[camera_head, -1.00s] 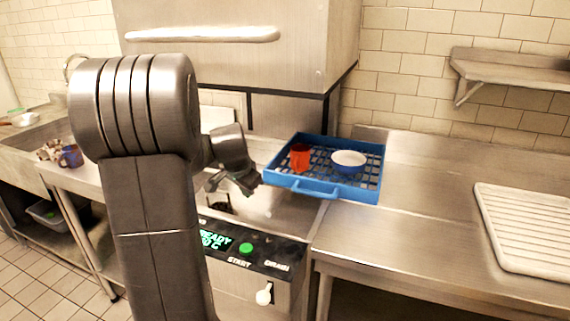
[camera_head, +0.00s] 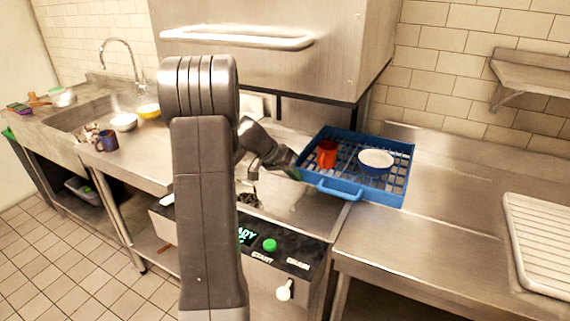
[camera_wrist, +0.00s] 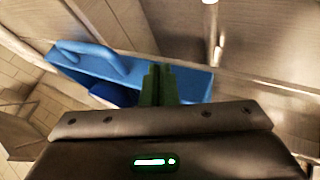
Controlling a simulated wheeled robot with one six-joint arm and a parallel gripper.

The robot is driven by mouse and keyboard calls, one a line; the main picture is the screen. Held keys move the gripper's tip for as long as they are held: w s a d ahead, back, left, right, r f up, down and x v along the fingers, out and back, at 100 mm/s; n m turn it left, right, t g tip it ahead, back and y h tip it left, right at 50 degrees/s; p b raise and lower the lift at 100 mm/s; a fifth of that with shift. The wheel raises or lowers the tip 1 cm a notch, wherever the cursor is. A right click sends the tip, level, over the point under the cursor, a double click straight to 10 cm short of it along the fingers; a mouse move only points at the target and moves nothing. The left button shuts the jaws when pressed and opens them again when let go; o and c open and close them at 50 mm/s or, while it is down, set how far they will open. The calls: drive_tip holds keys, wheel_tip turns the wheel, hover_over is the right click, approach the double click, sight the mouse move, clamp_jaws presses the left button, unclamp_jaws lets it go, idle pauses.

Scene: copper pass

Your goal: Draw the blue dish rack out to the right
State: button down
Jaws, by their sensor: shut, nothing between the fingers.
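The blue dish rack (camera_head: 362,198) lies across the seam between the dishwasher bed and the right-hand steel counter. A red cup (camera_head: 327,153) and a white bowl (camera_head: 376,160) sit in it. My gripper (camera_head: 292,172) is at the rack's left side, shut and empty. In the wrist view, the green fingers (camera_wrist: 160,70) are together, in front of the blue rack wall (camera_wrist: 195,82). The rack's handle (camera_wrist: 110,60) shows to the left of them. I cannot tell whether the fingertips touch the wall.
The right-hand counter (camera_head: 430,240) is clear beside the rack, up to a white ribbed drainboard (camera_head: 540,240). The dishwasher hood (camera_head: 270,75) hangs above and behind. A control panel (camera_head: 285,255) is in front. A wall shelf (camera_head: 535,75) is at upper right.

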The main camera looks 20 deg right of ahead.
sight(313, 180)
drive_tip(key=d, duration=0.1)
drive_tip(key=s+d, duration=0.1)
drive_tip(key=s+d+p, duration=0.1)
drive_tip(key=shift+s+f, duration=0.1)
drive_tip(key=shift+f, duration=0.15)
drive_tip(key=shift+s+d, duration=0.4)
drive_tip(key=shift+s+d+f+b, duration=0.15)
drive_tip(key=shift+s+d+b, duration=0.15)
drive_tip(key=shift+s+b, duration=0.1)
drive_tip(key=s+d+b, duration=0.2)
drive_tip(key=s+d, duration=0.2)
drive_tip(key=s, duration=0.1)
drive_tip(key=s+d+b, duration=0.3)
drive_tip(key=s+d, duration=0.2)
drive_tip(key=s, duration=0.1)
drive_tip(key=s+d+b, duration=0.3)
drive_tip(key=s+d, duration=0.2)
drive_tip(key=shift+s, duration=0.25)
drive_tip(key=shift+s+d, duration=0.5)
drive_tip(key=shift+s, duration=0.1)
